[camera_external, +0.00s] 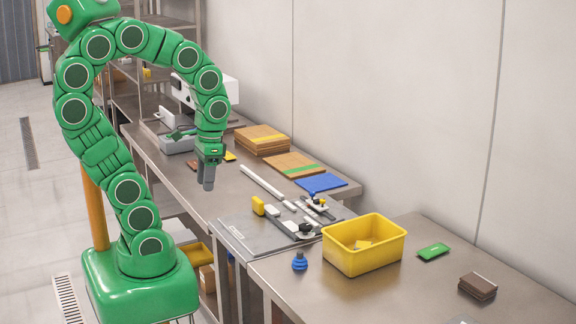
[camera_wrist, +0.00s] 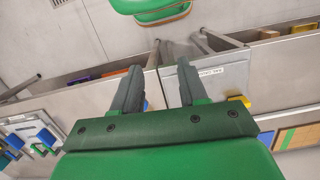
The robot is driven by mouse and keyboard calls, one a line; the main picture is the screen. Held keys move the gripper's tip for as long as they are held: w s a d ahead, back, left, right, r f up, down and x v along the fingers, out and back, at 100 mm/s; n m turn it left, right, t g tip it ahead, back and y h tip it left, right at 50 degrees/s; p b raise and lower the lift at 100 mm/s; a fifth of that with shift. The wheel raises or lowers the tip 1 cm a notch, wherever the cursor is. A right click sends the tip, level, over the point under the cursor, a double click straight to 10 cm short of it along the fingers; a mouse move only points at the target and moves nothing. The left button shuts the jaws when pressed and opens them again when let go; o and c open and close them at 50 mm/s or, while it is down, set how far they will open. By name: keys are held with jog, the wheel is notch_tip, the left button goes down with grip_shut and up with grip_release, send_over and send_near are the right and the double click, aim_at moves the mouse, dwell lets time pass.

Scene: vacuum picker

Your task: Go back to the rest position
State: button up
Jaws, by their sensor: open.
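My green arm arches over the left end of the steel table (camera_external: 235,190). My gripper (camera_external: 208,180) hangs from it with its grey fingers pointing down, above the table's near edge. In the wrist view my gripper (camera_wrist: 157,88) shows two grey fingers spread apart with nothing between them. The fingers appear clear of every object.
A yellow bin (camera_external: 363,258) with small items inside stands on the right table. A blue knobbed piece (camera_external: 299,261), a green block (camera_external: 433,251) and dark brown blocks (camera_external: 478,287) lie near it. Cardboard stacks (camera_external: 262,140) and a blue sheet (camera_external: 321,183) lie toward the wall.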

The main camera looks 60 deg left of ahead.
jog(key=shift+s+a+r+n, duration=0.1)
jog(key=shift+s+r+n, duration=0.1)
jog(key=shift+s, duration=0.35)
jog(key=shift+s+a+r+n, duration=0.1)
jog(key=shift+s+n, duration=0.1)
jog(key=shift+s, duration=0.3)
jog(key=shift+f, duration=0.1)
dwell(0.3)
